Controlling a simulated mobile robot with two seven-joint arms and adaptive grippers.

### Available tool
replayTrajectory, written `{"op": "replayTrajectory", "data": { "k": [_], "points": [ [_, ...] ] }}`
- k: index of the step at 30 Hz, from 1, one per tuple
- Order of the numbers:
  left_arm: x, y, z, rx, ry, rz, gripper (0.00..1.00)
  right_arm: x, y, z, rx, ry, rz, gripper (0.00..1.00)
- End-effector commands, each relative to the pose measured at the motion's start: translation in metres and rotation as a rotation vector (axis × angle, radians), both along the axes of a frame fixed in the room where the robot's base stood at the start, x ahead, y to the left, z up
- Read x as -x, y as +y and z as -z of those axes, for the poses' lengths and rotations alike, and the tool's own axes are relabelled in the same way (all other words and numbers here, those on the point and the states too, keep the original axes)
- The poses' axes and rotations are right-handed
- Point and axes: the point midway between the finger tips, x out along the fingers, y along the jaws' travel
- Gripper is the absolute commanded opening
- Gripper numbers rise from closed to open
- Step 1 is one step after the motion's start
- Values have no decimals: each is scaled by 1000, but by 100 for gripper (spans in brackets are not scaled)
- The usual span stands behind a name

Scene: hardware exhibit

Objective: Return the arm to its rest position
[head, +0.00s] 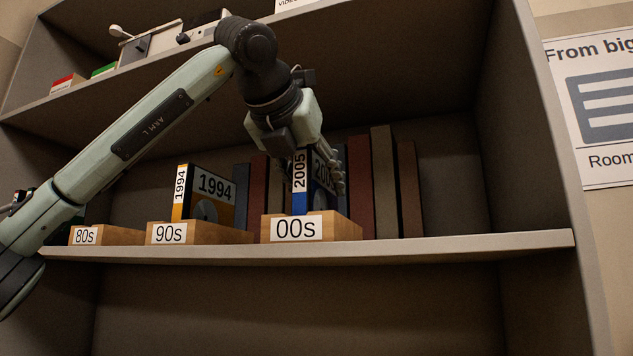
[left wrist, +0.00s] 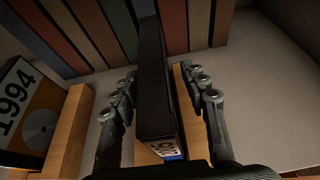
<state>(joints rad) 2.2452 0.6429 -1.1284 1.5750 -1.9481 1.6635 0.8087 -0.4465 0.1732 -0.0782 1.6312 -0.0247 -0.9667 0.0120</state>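My left arm (head: 140,130) reaches from the left to the middle shelf. My left gripper (head: 322,168) is at the 2005 case (head: 299,185), which stands upright in the wooden box marked 00s (head: 345,229). In the left wrist view, the black top edge of the 2005 case (left wrist: 155,90) runs between the two fingers. Gaps show on both sides, so the fingers look open around it, apart from it. My right gripper is in neither view.
The 90s box (head: 215,236) holds an orange 1994 case (head: 210,190); the 80s box (head: 120,237) is farther left. Several books (head: 383,180) stand behind the boxes. The shelf (head: 480,246) is clear at right. The upper shelf board is close above my wrist.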

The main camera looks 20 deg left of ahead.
Motion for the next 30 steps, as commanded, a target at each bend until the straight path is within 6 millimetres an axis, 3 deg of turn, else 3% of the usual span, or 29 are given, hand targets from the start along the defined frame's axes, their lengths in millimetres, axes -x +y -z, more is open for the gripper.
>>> {"op": "replayTrajectory", "data": {
  "k": [8,30],
  "points": [
    [3,0,2,0,1,0,44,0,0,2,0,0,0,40],
    [75,3,1,-1,-1,1,44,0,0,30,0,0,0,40]
  ]
}}
